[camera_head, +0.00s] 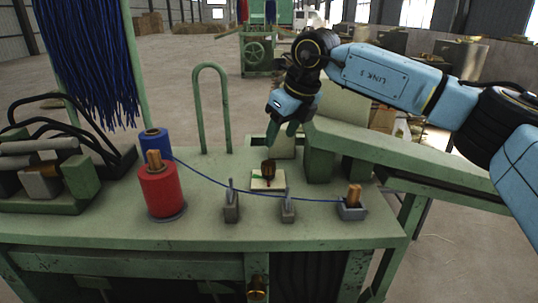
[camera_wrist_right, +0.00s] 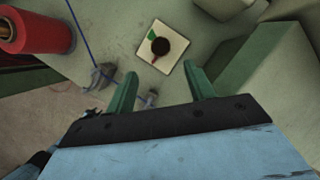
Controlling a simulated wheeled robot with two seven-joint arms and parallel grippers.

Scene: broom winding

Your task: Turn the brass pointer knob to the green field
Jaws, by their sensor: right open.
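The dark brass knob (camera_head: 268,170) stands upright on a small cream plate (camera_head: 276,185) on the green bench. In the right wrist view the knob (camera_wrist_right: 160,46) looks like a dark round cap. The plate (camera_wrist_right: 176,63) shows a green field (camera_wrist_right: 153,34) at its upper left edge and a small red mark at its lower left. I cannot tell where the pointer aims. My right gripper (camera_head: 284,135) is open and empty above the knob, apart from it. Its green fingers (camera_wrist_right: 161,76) frame space just below the plate in the wrist view. My left gripper is out of view.
A red spool (camera_head: 160,192) and a blue spool (camera_head: 154,143) stand to the left. A blue cord (camera_head: 215,180) runs through two grey guides (camera_head: 231,208) to a peg block (camera_head: 352,208). A green hoop (camera_head: 197,105) rises behind; a green beam (camera_head: 400,155) lies right.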

